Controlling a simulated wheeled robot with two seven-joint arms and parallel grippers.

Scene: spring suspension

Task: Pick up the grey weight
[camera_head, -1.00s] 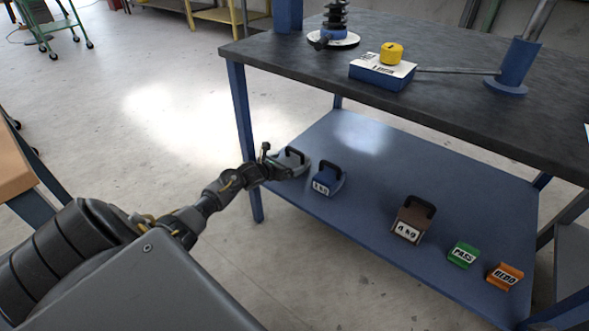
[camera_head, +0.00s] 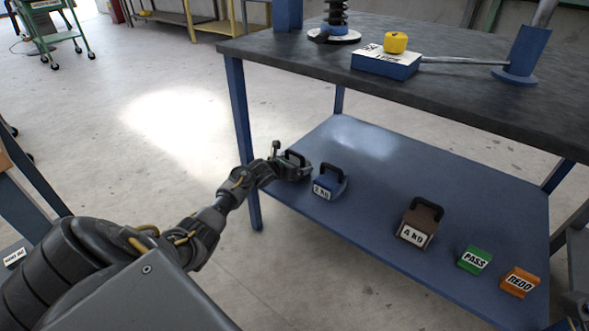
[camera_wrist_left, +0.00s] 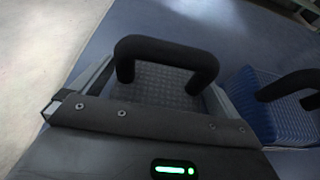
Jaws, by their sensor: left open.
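The grey weight (camera_head: 299,172) with a black handle stands at the left end of the lower blue shelf in the head view, partly hidden by my left gripper (camera_head: 287,170). In the left wrist view, the weight's dark grey ridged body (camera_wrist_left: 165,84) and black arched handle (camera_wrist_left: 165,48) show between the two fingers of the open left gripper (camera_wrist_left: 152,95). The fingers lie on either side of the body. I cannot tell whether they touch it.
A blue weight (camera_head: 328,186) stands just right of the grey one, close to my gripper. Farther right are a brown 4 kg weight (camera_head: 415,228), a green PASS block (camera_head: 474,260) and an orange REDO block (camera_head: 519,282). The dark tabletop (camera_head: 440,100) overhangs the shelf (camera_head: 375,180).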

